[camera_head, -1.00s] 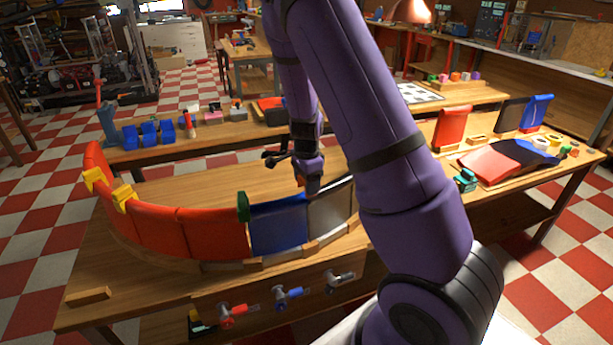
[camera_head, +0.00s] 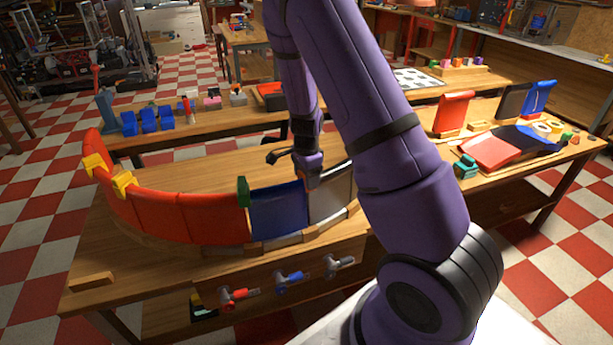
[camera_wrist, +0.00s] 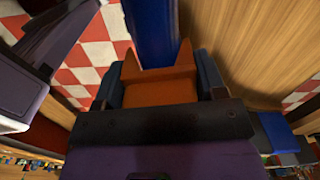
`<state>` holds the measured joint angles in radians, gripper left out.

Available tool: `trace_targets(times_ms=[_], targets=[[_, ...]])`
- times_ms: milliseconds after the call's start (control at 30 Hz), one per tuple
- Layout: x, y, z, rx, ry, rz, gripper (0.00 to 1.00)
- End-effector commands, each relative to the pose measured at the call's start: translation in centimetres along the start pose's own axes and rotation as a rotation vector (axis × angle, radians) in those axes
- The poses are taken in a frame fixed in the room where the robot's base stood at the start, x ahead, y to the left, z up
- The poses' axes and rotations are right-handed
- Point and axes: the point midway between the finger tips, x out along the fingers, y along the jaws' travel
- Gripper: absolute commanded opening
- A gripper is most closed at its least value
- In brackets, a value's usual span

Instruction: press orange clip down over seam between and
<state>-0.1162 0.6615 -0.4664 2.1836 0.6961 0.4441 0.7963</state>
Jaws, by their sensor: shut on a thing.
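My gripper (camera_head: 311,180) is at the top edge of the curved panel wall, near the seam between the blue panel (camera_head: 278,210) and the grey panel (camera_head: 328,198). In the wrist view, my gripper (camera_wrist: 160,92) is shut on the orange clip (camera_wrist: 160,93). The clip's two prongs point away from the gripper, one on each side of the blue panel's edge (camera_wrist: 152,30). The clip is hidden in the head view. I cannot tell whether it is fully seated or exactly centred on the seam.
Red panels (camera_head: 180,217) continue the wall leftward, with yellow clips (camera_head: 122,183) on top. A green clip (camera_head: 243,192) sits at the red-blue seam. A wooden block (camera_head: 92,281) lies at the table's front left. Coloured handles (camera_head: 289,278) stick out from the table front.

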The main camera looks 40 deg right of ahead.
Motion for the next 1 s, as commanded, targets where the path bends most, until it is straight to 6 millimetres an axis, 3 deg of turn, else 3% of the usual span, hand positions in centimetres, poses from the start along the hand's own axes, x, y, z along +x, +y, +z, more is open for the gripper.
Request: trace_targets(times_ms=[500,533,667,1000], targets=[[0.36,0.0,0.01,0.0,0.0,0.0,0.41],[0.38,0.01,0.02,0.0,0.0,0.0,0.67],[0.36,0.01,0.02,0.0,0.0,0.0,0.94],[-0.02,-0.03,0.02,-0.001,0.0,-0.001,0.94]])
